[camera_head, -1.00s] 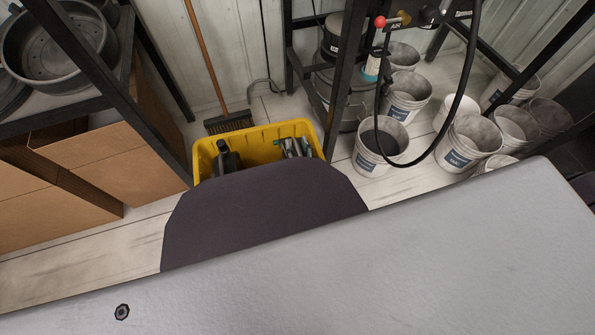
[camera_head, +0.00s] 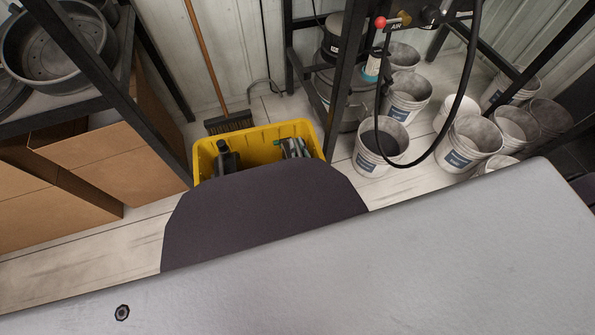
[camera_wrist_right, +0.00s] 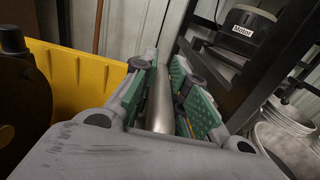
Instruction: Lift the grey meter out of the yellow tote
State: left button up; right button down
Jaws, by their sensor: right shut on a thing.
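The yellow tote (camera_head: 265,133) stands on the floor beyond the dark panel that hides its near part. My right gripper (camera_head: 293,148) is down in the right half of the tote. In the right wrist view its green-padded fingers (camera_wrist_right: 163,88) are shut on a smooth grey metal bar, which appears to be part of the grey meter (camera_wrist_right: 160,103). The rest of the meter is hidden by the gripper and the panel. A dark, rounded thing (camera_head: 227,158) is in the left half of the tote, apart from the gripper. My left gripper is not in view.
A broom (camera_head: 228,122) leans behind the tote. A black rack post (camera_head: 341,95) rises close to its right side, with several white buckets (camera_head: 381,140) beyond. Cardboard boxes (camera_head: 120,165) are on the left. A grey surface (camera_head: 400,250) fills the foreground.

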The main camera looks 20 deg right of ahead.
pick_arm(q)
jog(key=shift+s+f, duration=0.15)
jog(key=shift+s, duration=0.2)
pick_arm(e)
jog(key=shift+w+r, duration=0.15)
jog(key=shift+r, duration=0.15)
jog(key=shift+r, duration=0.15)
jog(key=shift+r+p, duration=0.95)
jog(key=shift+r, duration=0.5)
jog(key=shift+r+p, duration=0.4)
jog(key=shift+r, duration=0.4)
jog(key=shift+r+p, duration=1.25)
jog(key=shift+r, duration=1.1)
pick_arm(q)
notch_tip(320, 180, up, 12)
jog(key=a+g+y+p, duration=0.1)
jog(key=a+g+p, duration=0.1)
jog(key=p, duration=0.2)
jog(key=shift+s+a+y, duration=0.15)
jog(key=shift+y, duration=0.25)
pick_arm(e)
notch_tip(320, 180, up, 8)
jog(key=shift+r, duration=0.25)
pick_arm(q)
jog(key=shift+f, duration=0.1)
